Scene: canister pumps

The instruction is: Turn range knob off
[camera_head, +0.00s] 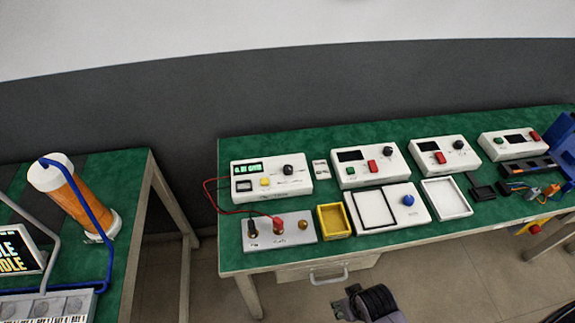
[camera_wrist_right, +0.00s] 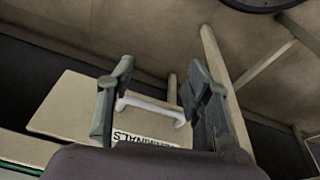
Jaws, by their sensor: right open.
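The white meter box (camera_head: 271,181) stands at the left end of the right-hand green table, with a lit green display. A black knob (camera_head: 288,170) is on its top right; its label is too small to read. Similar black knobs show on the boxes to the right (camera_head: 387,152) (camera_head: 458,144). My right gripper (camera_head: 362,300) is at the bottom of the head view, in front of the table and apart from the knobs. My left gripper is not in view.
Red and black leads run from the meter box to a terminal block (camera_head: 279,231). A yellow tray (camera_head: 334,220) and a white panel with a blue knob (camera_head: 409,200) lie near the front edge. A drawer with a handle (camera_head: 329,277) hangs below; it also shows in the wrist view (camera_wrist_right: 75,112).

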